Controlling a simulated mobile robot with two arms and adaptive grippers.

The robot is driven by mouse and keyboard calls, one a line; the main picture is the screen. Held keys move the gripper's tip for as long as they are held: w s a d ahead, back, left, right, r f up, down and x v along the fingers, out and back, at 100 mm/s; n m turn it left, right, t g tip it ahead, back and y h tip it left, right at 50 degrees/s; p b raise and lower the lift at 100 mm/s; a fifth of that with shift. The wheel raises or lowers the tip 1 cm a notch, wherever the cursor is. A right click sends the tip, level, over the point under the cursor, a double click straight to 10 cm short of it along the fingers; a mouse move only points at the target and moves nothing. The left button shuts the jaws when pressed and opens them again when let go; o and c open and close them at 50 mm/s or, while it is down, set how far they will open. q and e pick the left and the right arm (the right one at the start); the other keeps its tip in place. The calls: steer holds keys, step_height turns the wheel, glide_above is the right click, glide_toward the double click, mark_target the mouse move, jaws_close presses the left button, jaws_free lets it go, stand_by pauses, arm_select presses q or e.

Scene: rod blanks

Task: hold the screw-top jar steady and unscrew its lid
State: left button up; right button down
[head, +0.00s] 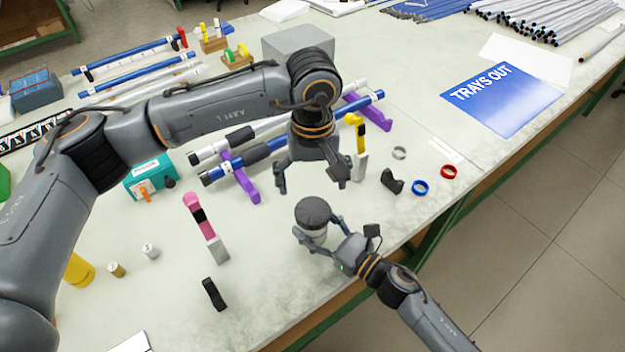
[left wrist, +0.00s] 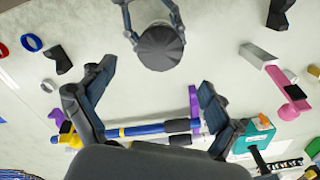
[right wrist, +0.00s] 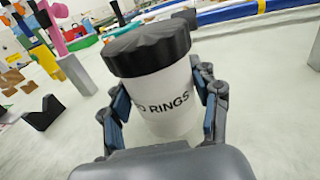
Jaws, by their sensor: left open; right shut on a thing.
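The screw-top jar stands upright on the table, a white body (right wrist: 160,98) lettered "RINGS" with a dark ribbed lid (right wrist: 147,46) on top. In the head view the lid (head: 312,212) hides most of the jar body (head: 313,237). My right gripper (head: 318,240) is shut around the jar body, one finger on each side in the right wrist view (right wrist: 160,108). My left gripper (head: 309,186) is open and empty, above and behind the jar. In the left wrist view the lid (left wrist: 159,47) lies ahead of the open left fingers (left wrist: 157,83), apart from them.
Purple stands (head: 243,180) holding rods lie behind the jar. A black clip (head: 391,181), a blue ring (head: 420,187) and a red ring (head: 448,171) lie to the right. A pink-and-grey piece (head: 205,228) is at left. The table's front edge is close to the jar.

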mark_target(313, 210)
arm_select(q)
steer(key=m, duration=0.7)
steer(key=shift+f+m, duration=0.1)
steer(key=shift+m, duration=0.2)
steer(key=shift+f, duration=3.9)
